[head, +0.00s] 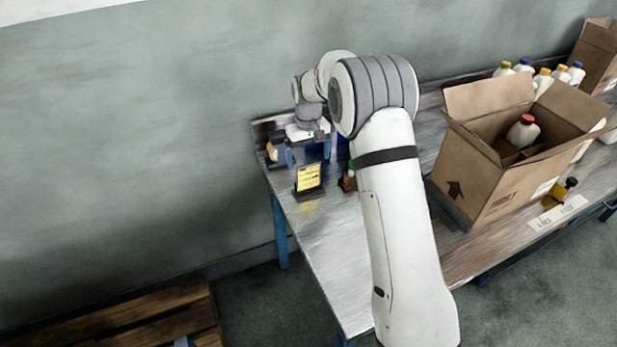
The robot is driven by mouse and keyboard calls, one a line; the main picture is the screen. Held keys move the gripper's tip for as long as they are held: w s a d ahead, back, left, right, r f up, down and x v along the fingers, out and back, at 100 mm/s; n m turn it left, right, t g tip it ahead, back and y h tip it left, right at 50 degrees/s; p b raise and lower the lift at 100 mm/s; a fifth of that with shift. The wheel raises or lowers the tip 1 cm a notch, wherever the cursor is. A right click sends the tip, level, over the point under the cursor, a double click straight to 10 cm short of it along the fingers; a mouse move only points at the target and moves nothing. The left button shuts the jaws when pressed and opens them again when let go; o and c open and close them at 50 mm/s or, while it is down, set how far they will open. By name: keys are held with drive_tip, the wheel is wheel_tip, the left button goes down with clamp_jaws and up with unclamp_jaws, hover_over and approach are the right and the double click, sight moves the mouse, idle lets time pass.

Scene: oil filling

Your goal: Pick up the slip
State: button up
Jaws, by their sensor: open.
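A yellow slip (309,177) with dark printed lines stands nearly upright on a dark base near the left end of the metal table. My gripper (306,156) is open, just behind and above the slip in the picture, with its blue fingers spread left and right. I see no contact between the fingers and the slip, but the exact gap cannot be told from this view. My arm hides part of the table to the right of the slip.
A small brown item (348,184) stands right of the slip, partly behind my arm. An open cardboard box (480,185) with a red-capped bottle (522,131) stands further right. Several white bottles stand behind it. The table (320,240) is clear in front of the slip.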

sight(309, 166)
drive_tip(key=f, duration=0.1)
drive_tip(key=f+p, duration=0.1)
drive_tip(key=f, duration=0.3)
drive_tip(key=shift+w, duration=0.25)
drive_tip(key=shift+c, duration=0.4)
